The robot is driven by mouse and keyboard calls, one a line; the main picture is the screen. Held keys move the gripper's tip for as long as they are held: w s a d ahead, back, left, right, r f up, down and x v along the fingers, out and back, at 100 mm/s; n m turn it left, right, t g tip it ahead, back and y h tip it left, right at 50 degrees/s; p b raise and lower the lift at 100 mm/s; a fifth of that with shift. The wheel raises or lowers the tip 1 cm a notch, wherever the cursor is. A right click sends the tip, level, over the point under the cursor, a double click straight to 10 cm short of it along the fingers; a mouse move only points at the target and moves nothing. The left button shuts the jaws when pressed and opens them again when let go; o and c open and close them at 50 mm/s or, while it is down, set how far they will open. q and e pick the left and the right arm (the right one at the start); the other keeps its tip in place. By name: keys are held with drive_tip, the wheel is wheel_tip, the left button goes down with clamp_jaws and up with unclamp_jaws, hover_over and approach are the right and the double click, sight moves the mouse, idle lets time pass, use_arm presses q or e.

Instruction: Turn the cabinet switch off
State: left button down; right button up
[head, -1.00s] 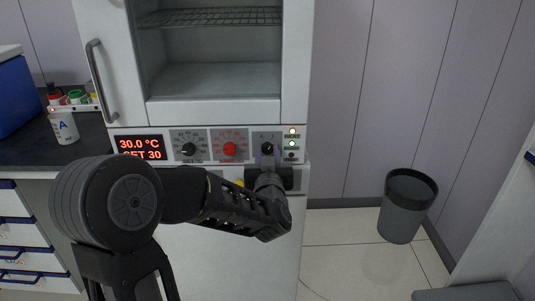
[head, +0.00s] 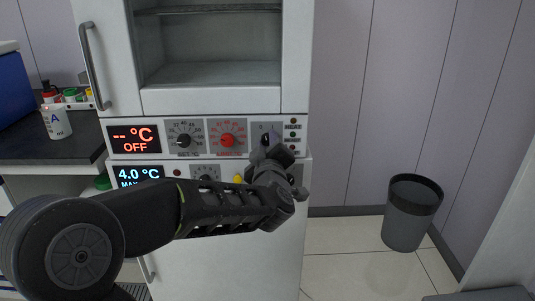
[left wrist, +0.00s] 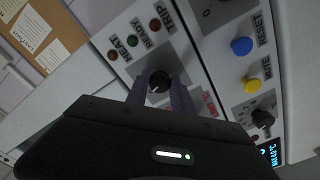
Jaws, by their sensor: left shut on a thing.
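The cabinet (head: 210,103) stands ahead with its control panel below an open chamber. Its red display (head: 136,139) reads "-- °C" and "OFF". The black rotary switch (head: 265,138) is at the right end of the panel, partly hidden by my left gripper (head: 268,150) in the head view. In the left wrist view the switch (left wrist: 159,82) sits between the two fingers of my left gripper (left wrist: 158,94), which is shut on it. The indicator lamps (head: 293,133) right of the switch look dark. My right gripper is not in view.
A second blue display (head: 139,176) reads 4.0 °C under the red one. A black dial (head: 184,140) and a red dial (head: 227,140) sit left of the switch. A white cup (head: 56,122) stands on the dark counter. A grey bin (head: 411,212) stands on open floor at right.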

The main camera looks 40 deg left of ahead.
use_arm(q)
drive_tip(key=shift+n+b, duration=1.05)
drive_tip(key=shift+n, duration=0.45)
drive_tip(key=c, duration=1.1)
unclamp_jaws()
drive_tip(key=shift+d, duration=0.1)
drive_tip(key=p+v, duration=0.1)
drive_tip(key=v, duration=0.6)
drive_tip(key=shift+s+d, duration=0.2)
drive_tip(key=shift+s, duration=0.1)
